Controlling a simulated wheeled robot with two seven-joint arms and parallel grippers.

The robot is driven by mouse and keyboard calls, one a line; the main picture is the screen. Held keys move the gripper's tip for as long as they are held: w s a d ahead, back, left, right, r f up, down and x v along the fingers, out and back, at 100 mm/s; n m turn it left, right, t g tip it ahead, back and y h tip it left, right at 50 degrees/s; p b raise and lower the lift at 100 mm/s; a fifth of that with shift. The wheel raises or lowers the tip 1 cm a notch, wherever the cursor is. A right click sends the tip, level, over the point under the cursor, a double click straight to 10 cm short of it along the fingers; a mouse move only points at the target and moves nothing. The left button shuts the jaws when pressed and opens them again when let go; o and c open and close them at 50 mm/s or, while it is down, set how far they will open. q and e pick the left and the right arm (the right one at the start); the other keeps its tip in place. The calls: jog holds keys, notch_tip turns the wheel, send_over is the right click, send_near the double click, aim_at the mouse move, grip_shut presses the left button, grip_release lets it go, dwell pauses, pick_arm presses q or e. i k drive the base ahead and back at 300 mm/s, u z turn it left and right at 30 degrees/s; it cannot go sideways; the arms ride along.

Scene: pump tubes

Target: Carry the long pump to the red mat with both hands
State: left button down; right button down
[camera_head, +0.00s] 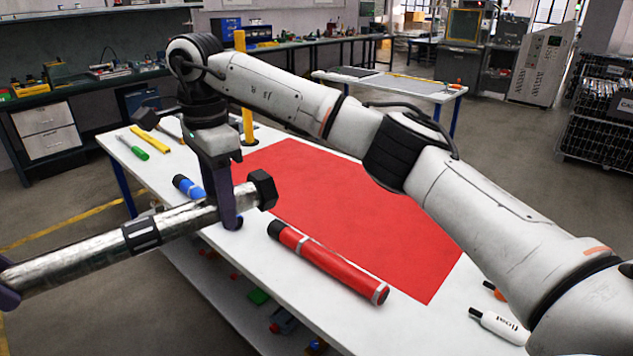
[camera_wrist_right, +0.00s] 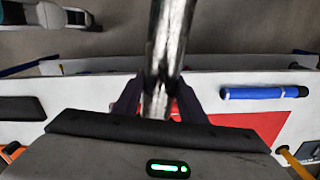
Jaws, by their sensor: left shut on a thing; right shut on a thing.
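The long pump (camera_head: 100,248) is a shiny metal tube with a black band and a black knob at its right end. It is held in the air, slanting from the lower left up toward the table's near left edge. My right gripper (camera_head: 222,205) is shut on it near the knob; in the right wrist view the pump (camera_wrist_right: 165,50) passes between the dark fingers (camera_wrist_right: 158,105). My left gripper (camera_head: 8,292) is shut on the pump at the left picture edge, mostly out of frame. The red mat (camera_head: 360,215) lies flat on the white table, partly hidden by my right arm.
A blue tube (camera_head: 187,187) lies on the table (camera_head: 225,260) behind the pump. A yellow post (camera_head: 246,100) stands at the far left. A white bottle (camera_head: 499,326) lies at the near right.

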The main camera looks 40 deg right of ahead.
aim_at(331, 216)
jog(key=i, duration=2.25)
jog(key=z, duration=2.65)
